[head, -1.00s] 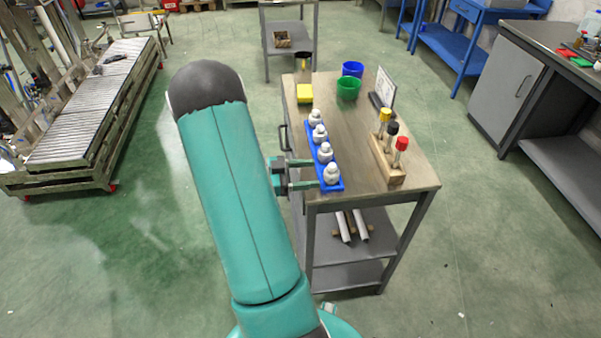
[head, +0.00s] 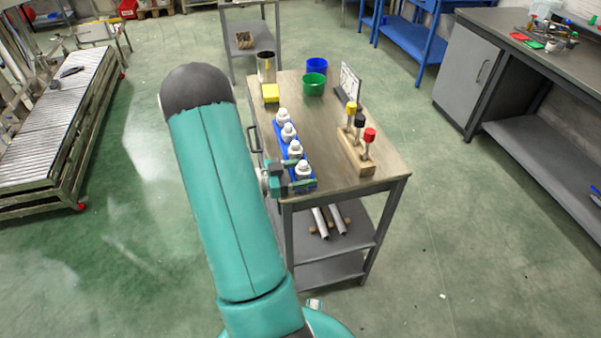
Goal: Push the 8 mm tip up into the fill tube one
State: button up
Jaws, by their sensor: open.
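My gripper (head: 310,173) is open at the near end of a blue rack (head: 311,186) on the workbench. Its two fingers point right, and the nearest white tip (head: 303,169) appears between them; I cannot tell whether they touch it. Several similar white tips stand upright in the rack in a row, including the second one (head: 295,149) and the farthest one (head: 283,115). I cannot read which is the 8 mm one. Two pale tubes (head: 320,222) lie tilted on the lower shelf; I cannot tell which, if either, is fill tube one.
A wooden block (head: 355,160) holds tools with yellow, black and red tops on the right of the workbench top (head: 325,130). A green cup (head: 313,84), a blue cup (head: 316,68), a yellow block (head: 270,92) and a sign (head: 349,82) stand farther back.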

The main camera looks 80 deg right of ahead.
aim_at(303, 163)
jog(key=shift+c, duration=0.4)
jog(key=c, duration=1.1)
jog(key=shift+r, duration=2.55)
